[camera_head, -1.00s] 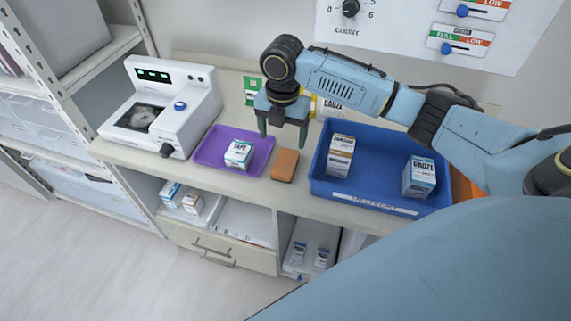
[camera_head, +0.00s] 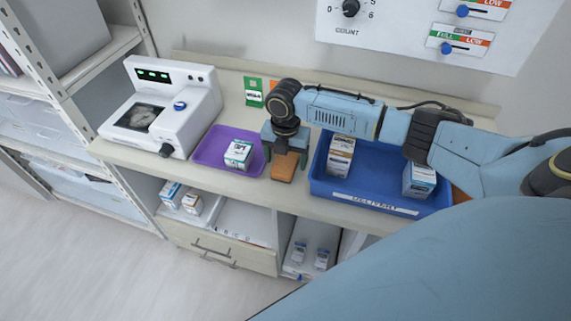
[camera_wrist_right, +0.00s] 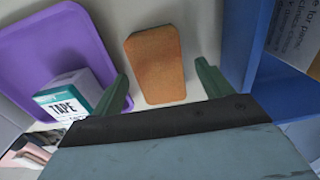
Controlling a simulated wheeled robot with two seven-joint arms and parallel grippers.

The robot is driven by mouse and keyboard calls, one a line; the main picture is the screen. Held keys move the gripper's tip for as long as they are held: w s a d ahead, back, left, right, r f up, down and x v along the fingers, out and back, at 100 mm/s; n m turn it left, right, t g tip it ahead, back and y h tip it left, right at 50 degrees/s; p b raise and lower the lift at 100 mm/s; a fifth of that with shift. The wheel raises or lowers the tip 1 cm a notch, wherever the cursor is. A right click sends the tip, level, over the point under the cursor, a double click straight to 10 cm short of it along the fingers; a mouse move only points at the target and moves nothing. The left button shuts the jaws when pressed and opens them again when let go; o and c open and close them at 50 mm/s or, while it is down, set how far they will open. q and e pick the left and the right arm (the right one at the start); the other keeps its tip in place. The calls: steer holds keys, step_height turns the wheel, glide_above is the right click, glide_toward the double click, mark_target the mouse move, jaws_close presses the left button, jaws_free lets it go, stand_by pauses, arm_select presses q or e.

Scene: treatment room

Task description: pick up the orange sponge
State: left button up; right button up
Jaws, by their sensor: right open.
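The orange sponge (camera_head: 285,166) lies flat on the counter between the purple tray and the blue bin. It also shows whole in the right wrist view (camera_wrist_right: 156,65). My right gripper (camera_head: 285,162) is over the sponge, fingers pointing down. In the right wrist view my right gripper (camera_wrist_right: 162,82) is open, with one finger to each side of the sponge's near end and nothing held. Its height above the counter is hard to tell. My left gripper is not in view.
A purple tray (camera_head: 207,150) with a tape box (camera_head: 239,154) is close on the left. A blue bin (camera_head: 375,192) holding boxes (camera_head: 340,157) is close on the right. A white device (camera_head: 165,110) stands farther left. Shelves hold boxes below the counter.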

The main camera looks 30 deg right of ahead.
mark_target(285, 161)
steer(key=shift+f, duration=0.9)
steer(key=shift+c, duration=0.2)
steer(key=c, duration=1)
steer(key=shift+r, duration=0.15)
step_height(285, 161, up, 10)
steer(key=shift+f, duration=0.1)
